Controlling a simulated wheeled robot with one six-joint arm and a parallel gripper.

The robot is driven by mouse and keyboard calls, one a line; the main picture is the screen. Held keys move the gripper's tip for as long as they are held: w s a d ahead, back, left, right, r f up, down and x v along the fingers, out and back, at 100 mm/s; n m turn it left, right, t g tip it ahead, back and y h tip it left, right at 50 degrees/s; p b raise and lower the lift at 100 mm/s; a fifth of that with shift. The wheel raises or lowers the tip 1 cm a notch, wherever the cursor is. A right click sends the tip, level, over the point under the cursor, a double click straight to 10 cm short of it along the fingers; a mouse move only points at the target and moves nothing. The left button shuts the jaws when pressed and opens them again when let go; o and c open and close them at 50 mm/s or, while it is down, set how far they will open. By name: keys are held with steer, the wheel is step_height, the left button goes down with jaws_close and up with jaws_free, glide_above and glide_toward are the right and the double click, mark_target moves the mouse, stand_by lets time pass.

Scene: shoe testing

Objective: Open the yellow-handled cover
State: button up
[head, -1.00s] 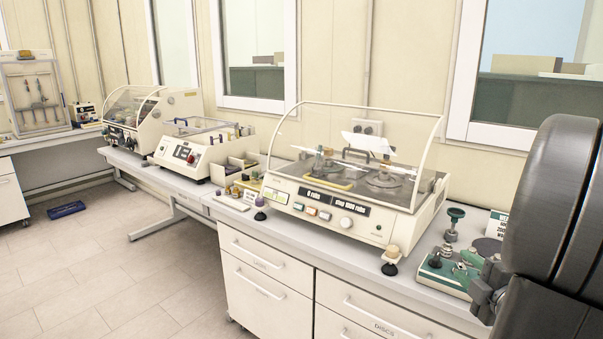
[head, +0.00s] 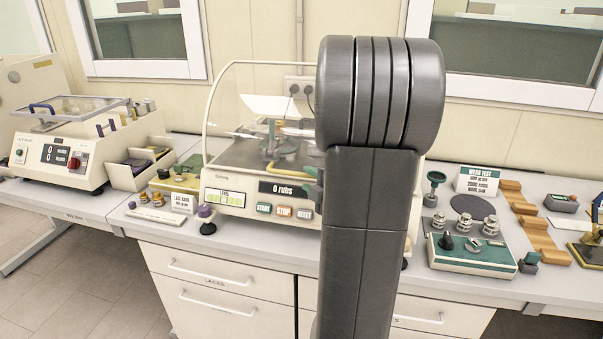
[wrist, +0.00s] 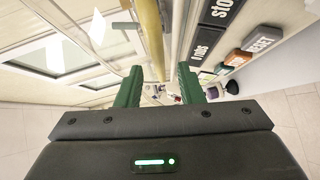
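The test machine (head: 262,207) stands on the bench in the head view, with a clear curved cover (head: 232,110) that looks down over its deck. The yellow handle (head: 288,168) shows low at the front of the cover, partly hidden behind my arm. In the wrist view the yellow handle (wrist: 151,38) is a thick bar just beyond the fingertips, lined up with the gap and nearer the left finger. My gripper (wrist: 160,68) is open with its green fingers apart. I cannot tell whether either finger touches the handle. In the head view my arm hides most of the gripper.
Start, stop and reset buttons (head: 284,211) sit on the machine's front panel, close to my gripper. A green fixture (head: 470,256) with metal weights stands to the right. A second machine (head: 62,150) stands at left. Drawers (head: 215,283) are below the bench.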

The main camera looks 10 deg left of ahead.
mark_target(304, 176)
steer(key=shift+p+x, duration=0.35)
steer(key=shift+x, duration=1.8)
jaws_close()
